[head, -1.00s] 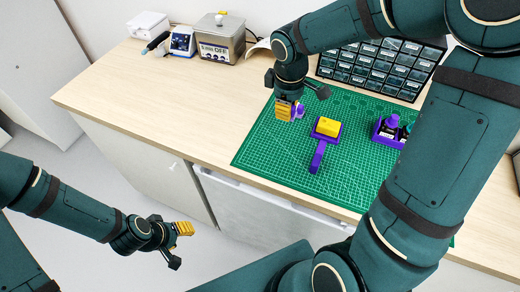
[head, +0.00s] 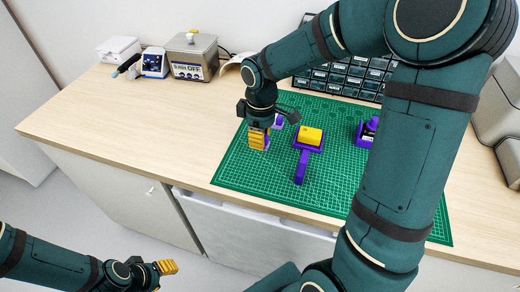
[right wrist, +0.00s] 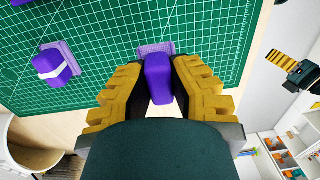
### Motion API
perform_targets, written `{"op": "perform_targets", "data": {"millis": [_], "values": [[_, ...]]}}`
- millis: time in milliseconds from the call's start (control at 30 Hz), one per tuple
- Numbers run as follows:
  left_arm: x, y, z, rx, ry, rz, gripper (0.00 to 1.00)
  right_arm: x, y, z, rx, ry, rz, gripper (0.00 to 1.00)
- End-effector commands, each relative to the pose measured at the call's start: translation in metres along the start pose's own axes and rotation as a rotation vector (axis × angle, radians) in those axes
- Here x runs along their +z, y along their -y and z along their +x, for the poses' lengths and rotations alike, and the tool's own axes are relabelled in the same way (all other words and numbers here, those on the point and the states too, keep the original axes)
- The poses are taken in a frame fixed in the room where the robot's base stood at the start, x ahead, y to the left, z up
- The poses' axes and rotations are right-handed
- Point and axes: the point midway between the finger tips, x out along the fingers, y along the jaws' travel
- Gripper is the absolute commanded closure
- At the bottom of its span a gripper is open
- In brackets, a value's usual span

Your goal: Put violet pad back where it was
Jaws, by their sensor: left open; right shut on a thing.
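My right gripper (head: 262,148) is shut on a violet pad, low over the left part of the green mat. In the right wrist view the violet pad (right wrist: 159,78) sits between the yellow fingers, with a flat paler violet plate at its far end. Whether it touches the mat is unclear. In the head view the fingers hide most of it. A second violet piece with a white band (right wrist: 55,63) stands on a flat plate, apart from the fingers; it also shows in the head view (head: 278,122). My left gripper (head: 168,267) is open and empty, off the bench's front.
A violet holder with a yellow block (head: 309,136) and handle stands right of my right gripper. A violet box (head: 367,133) is partly hidden by my right arm. Drawers (head: 345,78) stand behind the green mat (head: 240,170).

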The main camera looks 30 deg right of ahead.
Motion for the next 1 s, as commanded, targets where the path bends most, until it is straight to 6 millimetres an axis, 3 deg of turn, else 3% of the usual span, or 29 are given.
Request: {"op": "perform_targets", "data": {"millis": [233,667,700,733,1000], "values": [[-0.001,0.004,0.012,0.0,-0.006,0.001,0.53,0.0,-0.001,0.039,-0.002,0.002,-0.001,1.0],[-0.002,0.005,0.014,0.0,-0.007,0.001,0.53,0.0,-0.002,0.045,0.0,0.0,0.0,1.0],[-0.002,0.005,0.013,0.0,-0.007,0.001,0.53,0.0,-0.002,0.044,0.0,0.0,0.0,0.65],[-0.002,0.005,0.013,0.0,-0.007,0.001,0.53,0.0,-0.002,0.044,0.0,0.0,0.0,0.59],[-0.002,0.005,0.013,0.0,-0.007,0.001,0.53,0.0,-0.002,0.043,0.0,0.0,0.0,0.59]]}}
